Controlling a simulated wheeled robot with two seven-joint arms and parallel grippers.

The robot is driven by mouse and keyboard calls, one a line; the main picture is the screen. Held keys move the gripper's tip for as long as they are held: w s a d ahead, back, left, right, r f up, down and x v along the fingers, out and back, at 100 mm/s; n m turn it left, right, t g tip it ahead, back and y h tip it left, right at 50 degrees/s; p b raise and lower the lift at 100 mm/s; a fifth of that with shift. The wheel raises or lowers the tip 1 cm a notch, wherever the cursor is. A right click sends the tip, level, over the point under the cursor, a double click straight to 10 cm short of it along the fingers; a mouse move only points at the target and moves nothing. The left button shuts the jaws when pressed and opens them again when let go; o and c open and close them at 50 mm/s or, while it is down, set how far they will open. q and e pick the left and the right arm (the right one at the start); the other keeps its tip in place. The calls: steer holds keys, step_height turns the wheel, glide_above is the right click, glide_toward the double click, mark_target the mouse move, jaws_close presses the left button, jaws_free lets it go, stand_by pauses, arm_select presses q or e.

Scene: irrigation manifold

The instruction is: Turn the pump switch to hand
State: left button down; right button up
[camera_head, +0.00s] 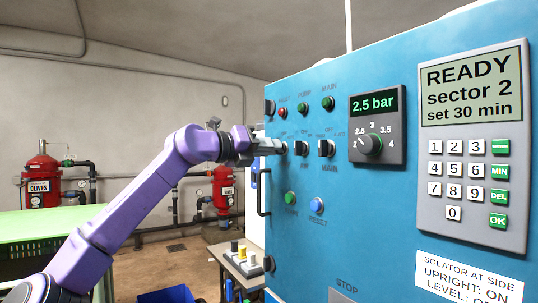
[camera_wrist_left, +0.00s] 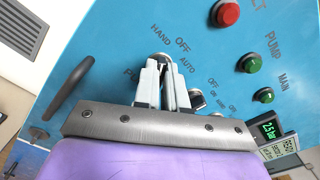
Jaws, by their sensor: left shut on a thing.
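The pump switch (camera_head: 301,148) is a small dark rotary knob on the blue cabinet front. In the left wrist view, the words HAND, OFF and AUTO are printed around it. My left gripper (camera_head: 283,147) reaches it from the left. In the left wrist view, the two pale fingers of my left gripper (camera_wrist_left: 163,75) are closed together on the knob. They hide most of it, so I cannot tell which word it points to. My right gripper is in neither view.
The main switch (camera_head: 326,148) is close on the right, below a red lamp (camera_head: 283,113) and green lamps (camera_head: 328,103). A pressure dial (camera_head: 370,145) and a keypad panel (camera_head: 472,150) are further right. A black door handle (camera_head: 263,192) is just below my gripper.

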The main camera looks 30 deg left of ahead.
arm_select(q)
steer(key=shift+f+n+b, duration=0.1)
steer(key=shift+n+b, duration=0.25)
steer(key=shift+n, duration=0.35)
steer(key=c, duration=1.2)
jaws_free()
steer(key=shift+w, duration=0.1)
steer(key=b+v, duration=0.4)
steer(key=v, duration=0.6)
steer(key=shift+s, duration=0.25)
steer(key=shift+a, duration=0.1)
